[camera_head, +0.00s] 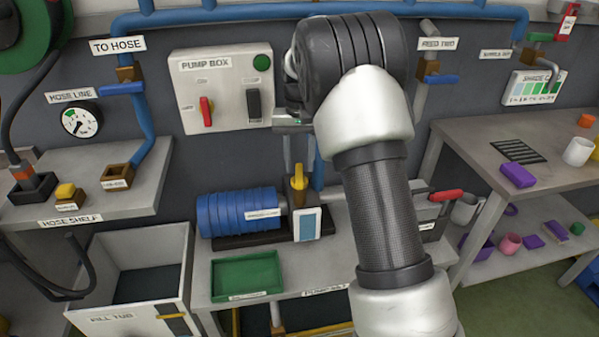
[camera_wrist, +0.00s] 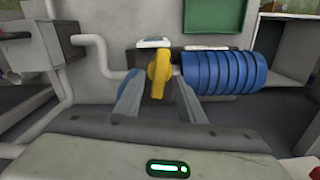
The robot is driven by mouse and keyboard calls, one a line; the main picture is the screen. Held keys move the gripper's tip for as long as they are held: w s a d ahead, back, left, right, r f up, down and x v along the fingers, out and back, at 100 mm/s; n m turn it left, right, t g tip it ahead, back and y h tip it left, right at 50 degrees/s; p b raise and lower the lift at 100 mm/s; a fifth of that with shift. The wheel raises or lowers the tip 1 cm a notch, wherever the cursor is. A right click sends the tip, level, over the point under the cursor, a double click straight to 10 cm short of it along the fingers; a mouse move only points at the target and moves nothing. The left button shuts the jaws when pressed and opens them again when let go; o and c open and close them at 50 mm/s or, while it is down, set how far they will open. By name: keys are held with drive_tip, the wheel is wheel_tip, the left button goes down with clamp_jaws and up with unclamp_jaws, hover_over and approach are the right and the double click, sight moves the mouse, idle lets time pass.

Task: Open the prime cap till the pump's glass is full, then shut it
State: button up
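The yellow prime cap (camera_head: 299,178) stands on top of the pump, just right of the blue ribbed pump body (camera_head: 238,212). The pump's glass (camera_head: 307,224) is a white-framed, blue-grey pane below the cap; its level is hard to read. In the wrist view the cap (camera_wrist: 159,72) is upright between the two fingers of my gripper (camera_wrist: 158,82). The fingers are apart, with a visible gap on each side of the cap. The glass's frame (camera_wrist: 153,43) shows just beyond it. In the head view my arm hides part of the gripper, which points down above the cap.
The pump box (camera_head: 220,88) with a red lever and black switch is on the wall behind. A green tray (camera_head: 246,276) lies in front of the pump, with the fill tub (camera_head: 140,315) to its left. A red-handled tool (camera_head: 445,195) lies to the right.

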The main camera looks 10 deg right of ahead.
drive_tip(key=shift+f, duration=1.25)
clamp_jaws()
